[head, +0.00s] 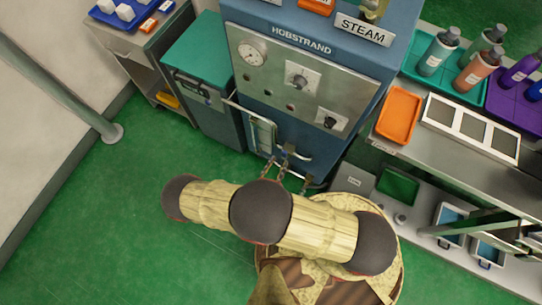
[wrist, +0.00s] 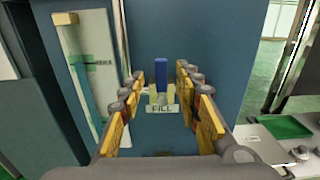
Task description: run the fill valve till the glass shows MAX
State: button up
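The fill valve (wrist: 161,78) shows in the wrist view as an upright blue lever on a yellowish body, above a plate reading FILL (wrist: 161,108). My gripper (wrist: 160,72) is open, with one finger on each side of the valve and a visible gap to each. The sight glass (wrist: 83,85) stands left of the valve. Its lower part looks teal; a small label beside it is too blurred to read. In the head view, the sight glass (head: 263,135) and blue valve (head: 288,150) are on the machine's lower front, with my gripper (head: 286,174) just in front.
The blue HOBSTRAND machine (head: 350,85) carries a dial gauge (head: 252,54) and two knobs. A grey cabinet (head: 195,100) with a teal top stands at left. At right, a bench holds bottles and an orange tray (head: 399,115). Green floor is open at left.

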jog(key=shift+v, duration=2.8)
